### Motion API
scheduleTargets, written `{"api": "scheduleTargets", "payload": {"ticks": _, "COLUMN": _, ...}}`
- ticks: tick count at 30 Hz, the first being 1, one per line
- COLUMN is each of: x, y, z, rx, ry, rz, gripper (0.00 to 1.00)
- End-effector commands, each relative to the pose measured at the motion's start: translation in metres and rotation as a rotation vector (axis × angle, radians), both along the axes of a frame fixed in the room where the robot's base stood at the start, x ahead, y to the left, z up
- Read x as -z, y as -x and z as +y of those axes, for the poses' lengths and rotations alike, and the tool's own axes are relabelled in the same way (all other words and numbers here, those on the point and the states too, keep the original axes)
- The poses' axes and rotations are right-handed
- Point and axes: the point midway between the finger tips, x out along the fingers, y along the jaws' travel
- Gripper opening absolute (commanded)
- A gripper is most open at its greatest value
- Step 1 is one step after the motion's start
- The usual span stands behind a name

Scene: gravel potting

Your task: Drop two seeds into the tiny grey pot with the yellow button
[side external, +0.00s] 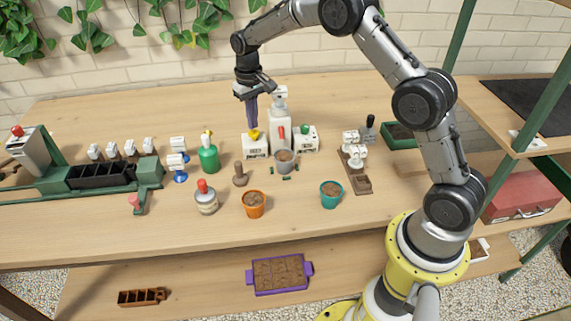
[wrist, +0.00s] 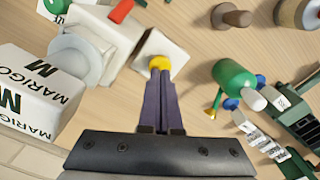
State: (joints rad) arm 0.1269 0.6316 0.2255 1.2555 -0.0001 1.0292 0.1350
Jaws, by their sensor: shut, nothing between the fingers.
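The yellow button (side external: 254,134) sits on a white dispenser box (side external: 255,150), the left one in a row of three. My gripper (side external: 252,122) points straight down over it, its purple fingers shut and empty. In the wrist view the fingertips (wrist: 162,82) overlap the edge of the yellow button (wrist: 159,63); I cannot tell whether they touch it. The small grey pot (side external: 285,166), filled with brown soil, stands in front of the dispenser with the red button (side external: 281,133). I cannot make out any seeds in it.
A green-button dispenser (side external: 306,142) stands to the right. A green bottle (side external: 208,158), a wooden tamper (side external: 240,179), an orange pot (side external: 254,210) and a teal pot (side external: 331,200) stand nearby.

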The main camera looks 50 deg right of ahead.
Motion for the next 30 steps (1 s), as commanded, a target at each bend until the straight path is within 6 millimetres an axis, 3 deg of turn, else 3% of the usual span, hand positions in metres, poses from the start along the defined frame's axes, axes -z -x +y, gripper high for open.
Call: {"api": "scheduleTargets", "payload": {"ticks": 30, "x": 0.019, "y": 0.0, "z": 0.0, "rx": 0.0, "ry": 0.0, "rz": 0.001, "gripper": 0.0}}
